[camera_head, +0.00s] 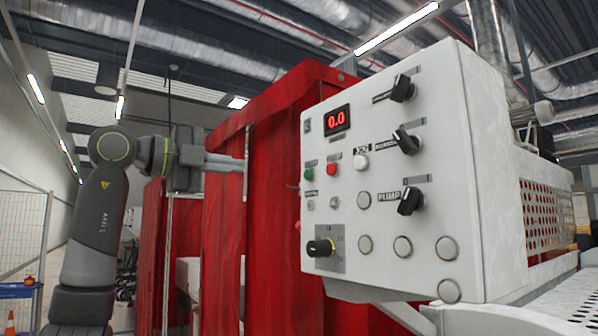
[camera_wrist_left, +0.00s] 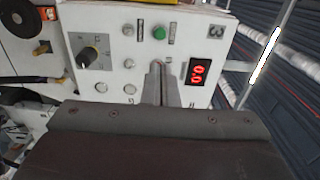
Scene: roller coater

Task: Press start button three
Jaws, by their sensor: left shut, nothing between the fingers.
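A white control panel (camera_head: 385,150) carries a green button (camera_head: 308,174) at its left, beside a red button (camera_head: 331,170) and a white button (camera_head: 360,162). The green button also shows in the left wrist view (camera_wrist_left: 159,32). The digit 3 label (camera_wrist_left: 214,30) is on the panel near the red display (camera_wrist_left: 200,72), which reads 0.0. My left gripper (camera_head: 243,164) is shut and empty, left of the panel in the head view. In the left wrist view its fingertips (camera_wrist_left: 160,65) point at the panel beside the green button and hide part of it. My right gripper is not in view.
Black rotary knobs (camera_head: 405,140) stick out on the panel's right side, and a yellow-tipped knob (camera_head: 320,247) at its lower left. Several round grey caps (camera_head: 402,247) line the bottom. A red curtain (camera_head: 275,230) hangs beside the panel. A wire fence (camera_head: 20,235) stands far left.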

